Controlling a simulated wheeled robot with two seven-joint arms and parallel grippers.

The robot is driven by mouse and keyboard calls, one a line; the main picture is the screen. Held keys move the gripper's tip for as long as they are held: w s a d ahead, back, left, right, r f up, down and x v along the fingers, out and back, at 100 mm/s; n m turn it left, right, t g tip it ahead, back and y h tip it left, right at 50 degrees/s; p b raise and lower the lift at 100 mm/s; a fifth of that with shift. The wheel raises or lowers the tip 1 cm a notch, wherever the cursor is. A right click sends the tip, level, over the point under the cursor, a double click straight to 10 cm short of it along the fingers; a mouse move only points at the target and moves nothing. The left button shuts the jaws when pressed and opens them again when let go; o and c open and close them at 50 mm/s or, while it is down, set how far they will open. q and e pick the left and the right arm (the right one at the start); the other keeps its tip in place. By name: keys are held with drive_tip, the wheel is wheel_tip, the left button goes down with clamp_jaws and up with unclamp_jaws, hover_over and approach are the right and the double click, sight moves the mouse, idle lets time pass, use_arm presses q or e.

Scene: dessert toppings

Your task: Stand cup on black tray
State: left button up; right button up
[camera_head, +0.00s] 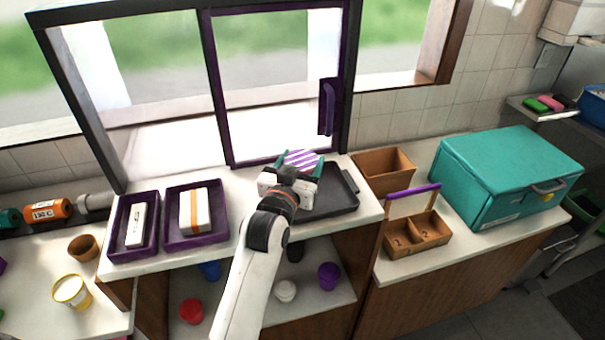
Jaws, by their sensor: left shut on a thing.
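A purple-and-white striped cup (301,159) is between the green fingertips of my left gripper (300,164), which is shut on it. The gripper and arm hide the cup's lower part, so I cannot tell whether it touches anything below. The black tray (343,203) lies on the raised white counter by the window. The gripper is over the tray's far left part and covers some of it. My right gripper is not in view.
Two purple trays (168,241) with white boxes stand left on the counter. A brown bin (384,168), a wooden caddy (416,240) and a teal box (508,178) are to the right. Behind is a purple-framed window (226,128). The black tray's right part is clear.

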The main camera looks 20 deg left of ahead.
use_arm(q)
drive_tip(key=f, duration=0.1)
drive_tip(key=w+f, duration=0.1)
drive_tip(key=f, duration=0.1)
drive_tip(key=shift+s+f, duration=0.1)
drive_tip(key=shift+f, duration=0.45)
drive_tip(key=o, duration=0.8)
drive_tip(key=shift+f, duration=0.15)
drive_tip(key=shift+c, duration=0.2)
drive_tip(key=o, duration=0.4)
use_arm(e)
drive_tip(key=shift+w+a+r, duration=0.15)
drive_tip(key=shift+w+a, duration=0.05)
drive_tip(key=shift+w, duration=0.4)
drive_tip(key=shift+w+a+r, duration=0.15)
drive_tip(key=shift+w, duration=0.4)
use_arm(q)
drive_tip(key=shift+r, duration=0.2)
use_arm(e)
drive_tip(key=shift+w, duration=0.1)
